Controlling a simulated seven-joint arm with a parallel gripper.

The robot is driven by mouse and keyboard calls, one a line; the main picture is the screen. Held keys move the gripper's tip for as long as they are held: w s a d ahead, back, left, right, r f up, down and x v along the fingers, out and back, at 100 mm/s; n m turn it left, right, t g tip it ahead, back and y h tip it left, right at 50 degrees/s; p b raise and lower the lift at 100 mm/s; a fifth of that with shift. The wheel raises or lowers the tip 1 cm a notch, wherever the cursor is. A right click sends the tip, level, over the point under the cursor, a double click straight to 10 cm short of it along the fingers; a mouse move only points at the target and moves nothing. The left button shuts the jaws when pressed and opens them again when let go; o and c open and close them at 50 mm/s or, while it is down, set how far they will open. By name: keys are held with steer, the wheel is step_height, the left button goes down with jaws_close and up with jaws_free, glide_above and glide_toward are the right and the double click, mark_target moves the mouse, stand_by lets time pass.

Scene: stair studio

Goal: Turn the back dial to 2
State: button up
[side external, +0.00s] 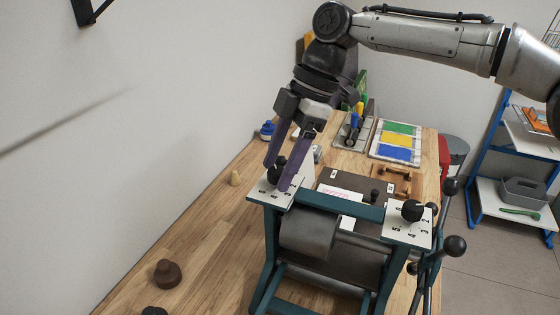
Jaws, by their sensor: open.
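A dark teal press-like frame (352,207) stands on the wooden bench and carries a white numbered plate on each top end. A black dial (277,172) sits on the left plate (262,189), near the wall. Another black dial (412,210) sits on the right plate (408,235). My gripper (277,178) points down at the left dial, its two purple fingers apart, one on each side of the knob. The fingers hide part of the dial and its numbers, so its setting cannot be read. I cannot tell whether the fingers touch it.
A handwheel with black ball knobs (454,246) sticks out at the frame's right. The bench's left front is mostly clear.

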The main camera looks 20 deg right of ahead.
jaws_close()
stand_by(0.5)
steer(key=m+t, duration=0.1)
steer(key=m, duration=0.3)
steer(key=shift+s+m+t, duration=0.2)
steer(key=shift+m+t, duration=0.2)
steer(key=m+t, duration=0.1)
steer(key=m, duration=0.1)
steer(key=m+h, duration=0.1)
steer(key=m, duration=0.2)
steer(key=shift+a+t+h, duration=0.15)
steer(key=shift+t+h, duration=0.15)
steer(key=shift+t, duration=0.1)
steer(key=m, duration=0.2)
steer(key=m+h, duration=0.1)
steer(key=m, duration=0.2)
steer(key=shift+s+a+t+h, duration=0.1)
steer(key=shift+a+t+h, duration=0.05)
steer(key=shift+t+h, duration=0.2)
steer(key=m+h, duration=0.1)
steer(key=m, duration=0.3)
steer(key=shift+m+h, duration=0.35)
steer(key=shift+m, duration=0.05)
